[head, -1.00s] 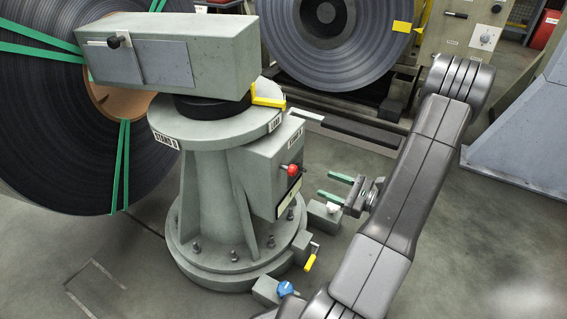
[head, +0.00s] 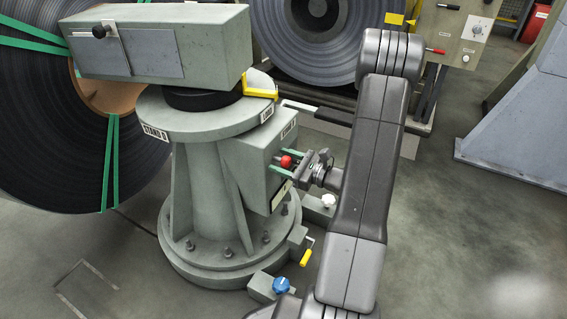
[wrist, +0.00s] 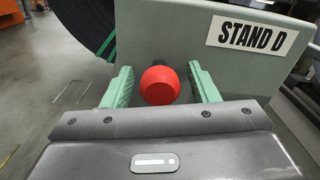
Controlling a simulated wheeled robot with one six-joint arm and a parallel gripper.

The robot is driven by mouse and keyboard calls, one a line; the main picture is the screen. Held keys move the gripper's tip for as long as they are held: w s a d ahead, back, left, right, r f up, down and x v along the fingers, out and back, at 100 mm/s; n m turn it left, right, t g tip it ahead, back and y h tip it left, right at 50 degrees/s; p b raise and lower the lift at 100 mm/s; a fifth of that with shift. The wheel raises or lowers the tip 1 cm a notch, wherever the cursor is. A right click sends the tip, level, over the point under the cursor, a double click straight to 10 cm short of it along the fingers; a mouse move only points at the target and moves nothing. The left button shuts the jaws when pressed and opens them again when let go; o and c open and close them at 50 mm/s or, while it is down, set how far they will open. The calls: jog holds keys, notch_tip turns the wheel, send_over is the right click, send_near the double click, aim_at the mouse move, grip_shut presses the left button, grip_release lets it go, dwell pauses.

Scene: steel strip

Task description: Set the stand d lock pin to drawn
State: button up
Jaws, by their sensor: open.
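The lock pin's red round knob (head: 286,161) sticks out from the side box of the grey-green stand (head: 208,190). In the wrist view the red knob (wrist: 160,85) sits on a short dark stem, under a "STAND D" label (wrist: 252,36). My gripper (head: 287,163) is open, its green fingers on either side of the knob. In the wrist view my gripper (wrist: 162,88) shows a gap between each finger and the knob. In the head view the label on the stand's round top reads like "STAND B" or "STAND D"; I cannot tell which.
A blue knob (head: 281,286), a yellow handle (head: 306,256) and a white knob (head: 328,201) stand low around the stand's base. A large strapped coil (head: 50,130) is at left, another coil (head: 300,40) behind. Open floor (head: 460,240) lies at right.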

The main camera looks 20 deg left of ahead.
aim_at(290, 163)
jog(key=shift+c, duration=0.2)
grip_shut()
jog(key=d, duration=0.4)
jog(key=shift+s, duration=0.25)
jog(key=shift+d, duration=0.1)
jog(key=shift+o, duration=0.2)
grip_release()
jog(key=shift+d, duration=0.15)
jog(key=s+d+p, duration=0.2)
jog(key=d+p, duration=0.1)
jog(key=d, duration=1)
jog(key=shift+d, duration=0.35)
